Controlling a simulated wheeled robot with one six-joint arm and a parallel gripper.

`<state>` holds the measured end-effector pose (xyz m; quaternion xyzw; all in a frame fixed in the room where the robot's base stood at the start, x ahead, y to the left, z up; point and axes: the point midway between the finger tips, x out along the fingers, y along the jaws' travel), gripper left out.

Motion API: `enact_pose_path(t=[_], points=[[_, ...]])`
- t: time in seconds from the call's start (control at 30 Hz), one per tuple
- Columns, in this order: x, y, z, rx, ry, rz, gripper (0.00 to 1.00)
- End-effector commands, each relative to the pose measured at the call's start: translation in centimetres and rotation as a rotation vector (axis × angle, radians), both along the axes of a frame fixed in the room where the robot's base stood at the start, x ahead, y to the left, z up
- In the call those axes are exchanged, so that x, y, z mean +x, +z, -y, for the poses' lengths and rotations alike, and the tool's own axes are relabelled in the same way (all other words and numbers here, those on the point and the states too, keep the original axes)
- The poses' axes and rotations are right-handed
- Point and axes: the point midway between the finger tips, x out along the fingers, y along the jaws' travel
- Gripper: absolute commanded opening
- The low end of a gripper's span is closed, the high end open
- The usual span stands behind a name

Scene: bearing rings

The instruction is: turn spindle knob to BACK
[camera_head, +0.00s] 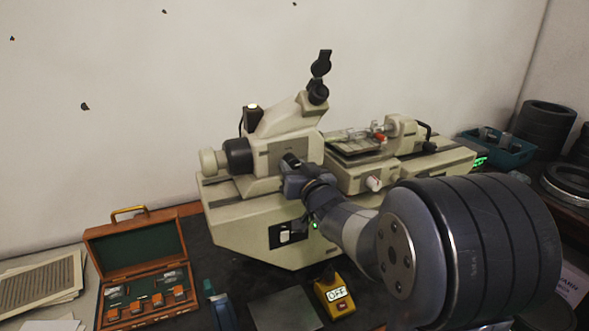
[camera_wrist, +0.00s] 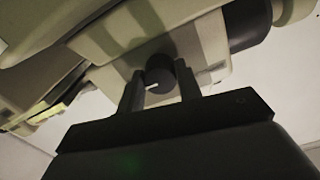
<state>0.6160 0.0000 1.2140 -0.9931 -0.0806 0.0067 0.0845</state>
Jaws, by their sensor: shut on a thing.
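The spindle knob (camera_wrist: 160,75) is a round black knob with a short white mark, on the cream side of the measuring machine (camera_head: 255,225). In the wrist view the mark points to the left and slightly down. My gripper (camera_wrist: 159,82) has one dark finger on each side of the knob and is shut on it. In the head view my gripper (camera_head: 293,163) reaches the machine's front, below the eyepiece tube, and largely hides the knob. No BACK label is readable in either view.
A yellow switch box (camera_head: 331,279) reading OFF stands on the dark bench below my arm. An open wooden case (camera_head: 134,246) with small blocks is at the left. A blue bin (camera_head: 512,155) and stacked black rings (camera_head: 545,122) are at the right.

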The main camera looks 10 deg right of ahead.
Motion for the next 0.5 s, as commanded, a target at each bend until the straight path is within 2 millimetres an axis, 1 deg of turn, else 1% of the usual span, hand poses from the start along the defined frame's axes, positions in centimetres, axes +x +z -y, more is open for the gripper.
enact_pose_path(t=[0.27,0.5], points=[[-0.01,-0.46,0.04,-0.147,0.0,0.032,0.11],[0.0,-0.51,0.12,-0.361,-0.002,0.075,0.11]])
